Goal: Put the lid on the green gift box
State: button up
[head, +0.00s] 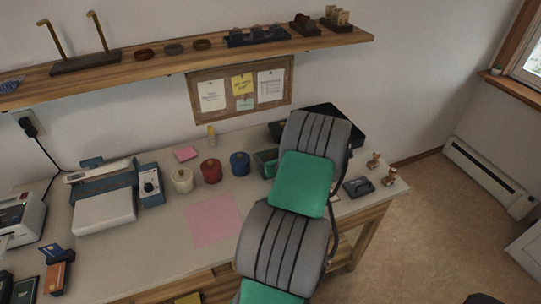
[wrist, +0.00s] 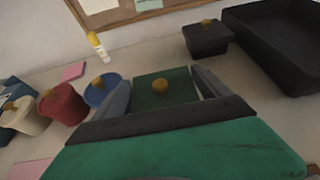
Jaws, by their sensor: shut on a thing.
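In the wrist view, a square dark green lid (wrist: 150,101) with a gold knob sits between the two grey fingers of my gripper (wrist: 163,82). The fingers are shut on it from the left and right. In the head view, a dark green box (head: 264,162) stands on the table just left of my arm, partly covered by it. My gripper is hidden behind the arm in the head view. In the wrist view, what lies under the lid is hidden, so I cannot tell whether the lid touches the box.
Round cream (head: 182,181), red (head: 211,172) and blue (head: 240,164) boxes with gold knobs stand left of the green box. A black lidded box (wrist: 207,40) and a black tray (wrist: 262,38) are behind, right. A pink sheet (head: 214,220) lies in front.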

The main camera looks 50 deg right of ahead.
jog(key=shift+f+b, duration=0.4)
jog(key=shift+f, duration=0.25)
dwell(0.4)
jog(key=o, duration=1.1)
jog(key=shift+o, duration=0.2)
jog(key=v, duration=0.8)
jog(key=shift+w+d, duration=0.1)
